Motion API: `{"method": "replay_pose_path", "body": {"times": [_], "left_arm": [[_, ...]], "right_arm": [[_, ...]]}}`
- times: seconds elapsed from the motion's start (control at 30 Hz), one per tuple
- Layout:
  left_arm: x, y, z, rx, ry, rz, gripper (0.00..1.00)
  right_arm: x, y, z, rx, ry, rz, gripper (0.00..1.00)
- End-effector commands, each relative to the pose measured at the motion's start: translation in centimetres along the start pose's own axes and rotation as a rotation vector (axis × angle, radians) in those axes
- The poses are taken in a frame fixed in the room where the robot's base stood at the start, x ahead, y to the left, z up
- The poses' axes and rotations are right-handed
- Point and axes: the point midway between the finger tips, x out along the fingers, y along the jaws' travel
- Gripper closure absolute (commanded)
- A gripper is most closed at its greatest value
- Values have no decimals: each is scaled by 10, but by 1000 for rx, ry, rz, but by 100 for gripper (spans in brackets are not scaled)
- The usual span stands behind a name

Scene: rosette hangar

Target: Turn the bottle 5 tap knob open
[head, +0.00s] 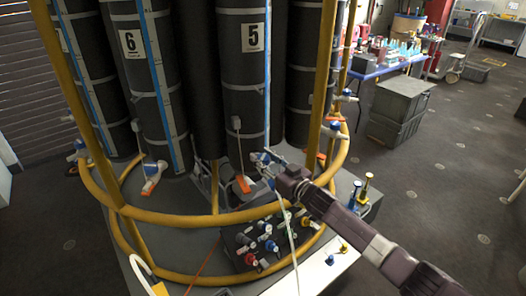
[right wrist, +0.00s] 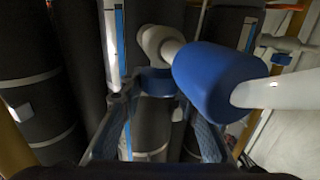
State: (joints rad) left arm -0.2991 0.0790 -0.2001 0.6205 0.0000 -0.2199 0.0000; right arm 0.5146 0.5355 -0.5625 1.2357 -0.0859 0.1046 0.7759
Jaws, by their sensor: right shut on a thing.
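Bottle 5 (head: 245,85) is a tall dark cylinder with a white number plate, standing in the middle of the rack. At its foot is a tap with an orange part (head: 243,184). My right gripper (head: 262,160) reaches in from the lower right and is at the tap, in front of the bottle. In the right wrist view its two fingers close on a small blue piece (right wrist: 155,79), which looks like the tap knob. A larger blue cylinder (right wrist: 215,80) with white ends lies just right of the fingers. The gripper hides much of the tap. My left gripper is not in view.
Several coloured knobs sit on a dark block (head: 240,262) in front. Bottle 6 (head: 135,85) stands to the left. Grey crates (head: 398,105) stand at right, with open floor beyond.

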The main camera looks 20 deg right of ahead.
Motion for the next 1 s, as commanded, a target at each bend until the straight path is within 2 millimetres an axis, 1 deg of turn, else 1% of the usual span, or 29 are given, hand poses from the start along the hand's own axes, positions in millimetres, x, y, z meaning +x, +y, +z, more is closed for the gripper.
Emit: {"method": "replay_pose_path", "body": {"times": [0.03, 0.17, 0.4, 0.6, 0.7, 0.83, 1.0], "left_arm": [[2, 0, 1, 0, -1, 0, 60], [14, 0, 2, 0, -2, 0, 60], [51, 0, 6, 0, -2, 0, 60], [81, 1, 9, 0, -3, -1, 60], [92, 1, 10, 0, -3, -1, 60], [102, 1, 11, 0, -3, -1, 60], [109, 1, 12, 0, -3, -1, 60]], "right_arm": [[1, 6, -3, -12, 2, -38, 94], [1, 6, 1, -10, 2, -153, 94], [2, 4, 5, -5, 5, -348, 94], [2, 2, 5, -3, 5, -468, 94], [2, 2, 4, 0, 6, -514, 94], [2, 1, 2, 1, 6, -556, 94], [1, 0, 0, 2, 4, -589, 94]]}}
